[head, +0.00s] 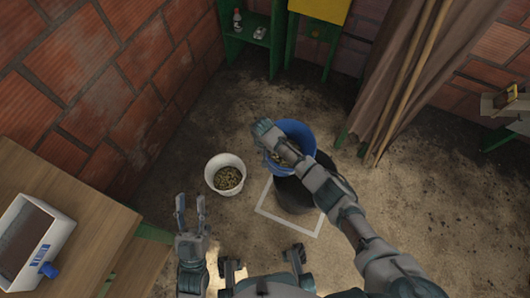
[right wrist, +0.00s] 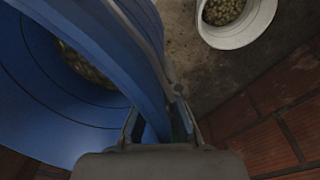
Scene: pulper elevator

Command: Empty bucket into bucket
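A blue bucket (head: 297,130) with pale bean-like pieces inside is at the centre of the head view, partly covered by my right arm. Its wall and contents fill the left of the right wrist view (right wrist: 40,105). My right gripper (head: 266,137) is at its left rim; in the right wrist view the fingers (right wrist: 157,122) close around the blue rim. A white bucket (head: 212,181), holding similar pieces, stands on the floor to the left and shows at the top right of the wrist view (right wrist: 240,38). My left gripper (head: 190,212) is open and empty, below the white bucket.
A black round container (head: 293,195) stands below the blue bucket, by a white square outline (head: 277,221) on the floor. A wooden table (head: 95,225) with a white box (head: 55,245) is at left. Green shelves and a brown curtain (head: 385,75) are behind.

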